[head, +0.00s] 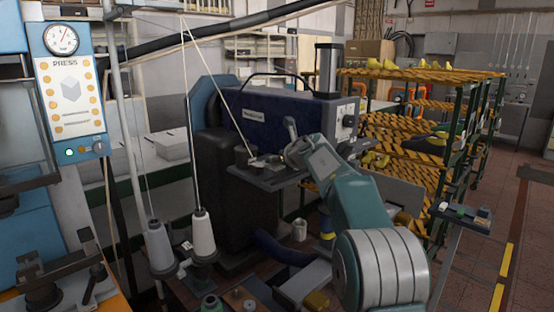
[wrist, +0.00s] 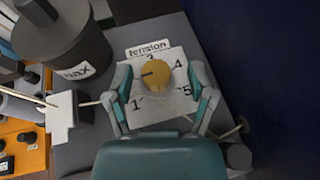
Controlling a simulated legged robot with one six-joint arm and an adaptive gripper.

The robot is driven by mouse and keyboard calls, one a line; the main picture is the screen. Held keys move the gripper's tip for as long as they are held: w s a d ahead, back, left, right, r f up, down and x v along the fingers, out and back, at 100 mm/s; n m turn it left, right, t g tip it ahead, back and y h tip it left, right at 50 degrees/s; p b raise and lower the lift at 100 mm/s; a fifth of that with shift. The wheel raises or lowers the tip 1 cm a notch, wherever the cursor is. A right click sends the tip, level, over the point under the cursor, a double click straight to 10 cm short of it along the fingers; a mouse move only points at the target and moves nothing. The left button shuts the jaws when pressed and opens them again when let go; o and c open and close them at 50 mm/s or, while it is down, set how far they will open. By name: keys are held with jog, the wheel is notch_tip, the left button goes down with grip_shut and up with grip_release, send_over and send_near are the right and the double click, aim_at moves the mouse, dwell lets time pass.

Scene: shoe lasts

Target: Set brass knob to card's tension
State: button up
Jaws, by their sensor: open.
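The brass knob (wrist: 155,73) sits on a white dial plate (wrist: 140,115) in the wrist view. The digits 1, 4 and 5 are readable and a 3 is partly covered; a 2 cannot be made out. A dark line on the knob points left. A "tension" label (wrist: 148,49) lies above the dial. My gripper (wrist: 160,78) is open, one finger on each side of the knob, with gaps showing. In the head view my gripper (head: 290,148) is over the machine's small shelf (head: 268,178); the knob is hidden there. I cannot identify the card.
A dark cylinder (wrist: 62,45) with a partly readable label stands left of the dial. A dark blue wall (wrist: 265,70) rises on the right. In the head view, thread cones (head: 202,235) and taut threads stand left of the machine (head: 275,120). A rack (head: 420,110) stands behind.

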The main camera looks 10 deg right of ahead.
jog(key=shift+d, duration=0.15)
jog(key=c, duration=0.6)
jog(key=shift+a, duration=0.3)
grip_shut()
jog(key=shift+a, duration=0.15)
jog(key=shift+f+m+t+h, duration=0.1)
jog(key=shift+m+t+h, duration=0.3)
jog(key=shift+m+h, duration=1)
